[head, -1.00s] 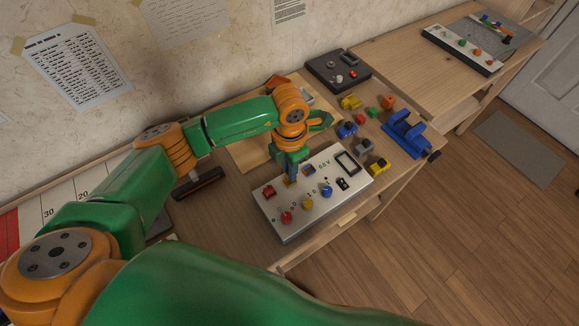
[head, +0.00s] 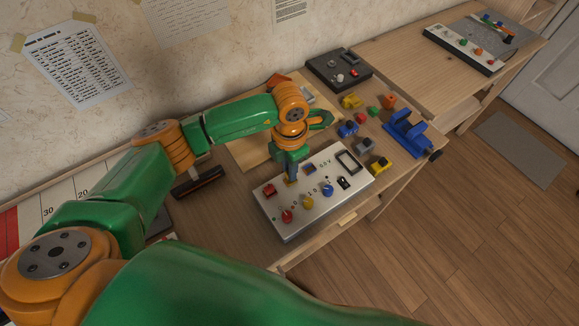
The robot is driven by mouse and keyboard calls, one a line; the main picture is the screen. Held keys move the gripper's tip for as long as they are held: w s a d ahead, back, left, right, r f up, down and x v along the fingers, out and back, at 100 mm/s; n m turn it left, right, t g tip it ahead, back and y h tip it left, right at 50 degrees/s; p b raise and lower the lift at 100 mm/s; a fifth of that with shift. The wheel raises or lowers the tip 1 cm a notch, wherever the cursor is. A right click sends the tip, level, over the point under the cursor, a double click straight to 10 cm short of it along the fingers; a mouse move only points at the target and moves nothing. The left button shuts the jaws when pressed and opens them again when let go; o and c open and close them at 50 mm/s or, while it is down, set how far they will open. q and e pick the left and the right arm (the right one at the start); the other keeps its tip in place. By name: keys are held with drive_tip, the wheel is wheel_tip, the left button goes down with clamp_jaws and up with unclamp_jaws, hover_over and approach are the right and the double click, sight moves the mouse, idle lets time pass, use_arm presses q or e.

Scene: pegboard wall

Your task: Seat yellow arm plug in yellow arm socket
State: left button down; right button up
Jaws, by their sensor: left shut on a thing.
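My left gripper (head: 291,177) points down over the white panel box (head: 273,209), between a red square socket (head: 269,190) and a blue one (head: 308,169). It is shut on the yellow arm plug; only a small yellow-orange patch (head: 290,182) shows at the fingertips, and I cannot tell plug from socket there. The yellow socket is mostly hidden by the gripper. Whether the plug is seated or just above the panel cannot be seen. The panel's front row has red (head: 287,216), yellow (head: 306,202) and blue (head: 328,190) knobs. My right gripper is out of view.
A dark box (head: 338,70) stands behind. A dark bar-like object (head: 198,182) lies at left. The bench's front edge is close to the panel.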

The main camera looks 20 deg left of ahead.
use_arm(q)
drive_tip(key=shift+f+b, duration=0.95)
drive_tip(key=shift+f, duration=0.05)
drive_tip(key=c, duration=0.8)
unclamp_jaws()
drive_tip(key=shift+o, duration=0.2)
drive_tip(key=shift+r, duration=0.15)
drive_tip(key=shift+r+p, duration=1.95)
drive_tip(key=shift+r, duration=0.55)
drive_tip(key=shift+f, duration=0.1)
